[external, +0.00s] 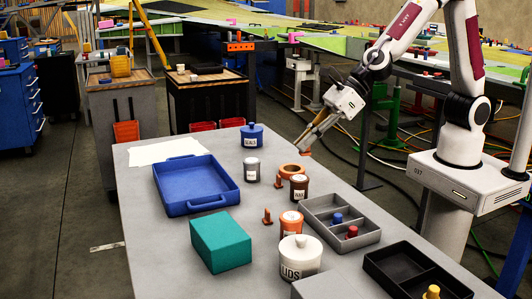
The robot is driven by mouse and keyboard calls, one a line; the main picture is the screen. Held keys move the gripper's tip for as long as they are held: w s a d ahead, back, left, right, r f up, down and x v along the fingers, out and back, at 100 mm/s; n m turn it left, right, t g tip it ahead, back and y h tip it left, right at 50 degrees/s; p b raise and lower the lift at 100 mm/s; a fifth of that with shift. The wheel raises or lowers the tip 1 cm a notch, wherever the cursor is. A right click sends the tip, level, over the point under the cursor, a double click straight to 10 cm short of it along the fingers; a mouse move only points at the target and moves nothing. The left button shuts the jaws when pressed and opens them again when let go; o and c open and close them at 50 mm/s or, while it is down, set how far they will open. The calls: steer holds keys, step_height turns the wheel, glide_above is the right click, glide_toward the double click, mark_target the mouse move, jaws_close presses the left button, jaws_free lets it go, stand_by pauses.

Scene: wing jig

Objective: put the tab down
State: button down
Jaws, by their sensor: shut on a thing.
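My gripper (306,144) is at the far right edge of the grey table, pointing down and to the left. It is shut on a small orange-brown piece, probably the tab (304,152), which shows just under the fingertips. Most of the piece is hidden by the fingers. It is small in this view, and I cannot tell whether it touches the table or hangs just above it.
Bare tabletop lies around the canister.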

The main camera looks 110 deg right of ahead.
steer(key=w+a+f+n+y, duration=0.1)
steer(key=w+a+n+y, duration=0.1)
steer(key=w, duration=0.9)
steer(key=w+a+f+n+y, duration=0.1)
steer(key=w+a+n+y, duration=0.2)
steer(key=w, duration=0.8)
steer(key=shift+w+a+f+n+g, duration=0.2)
steer(key=shift+a+n+g, duration=0.1)
steer(key=shift+a+n, duration=0.8)
steer(key=shift+a, duration=0.2)
glide_toward(220, 239)
steer(key=shift+w+a+r, duration=0.2)
steer(key=shift+w+a, duration=0.1)
steer(key=shift+w, duration=0.4)
steer(key=shift+w+a+r, duration=0.2)
steer(key=shift+w+a, duration=0.1)
steer(key=shift+w, duration=0.45)
steer(key=shift+f, duration=1.85)
steer(key=shift+f, duration=0.15)
steer(key=c, duration=2.2)
jaws_free()
steer(key=shift+c, duration=0.2)
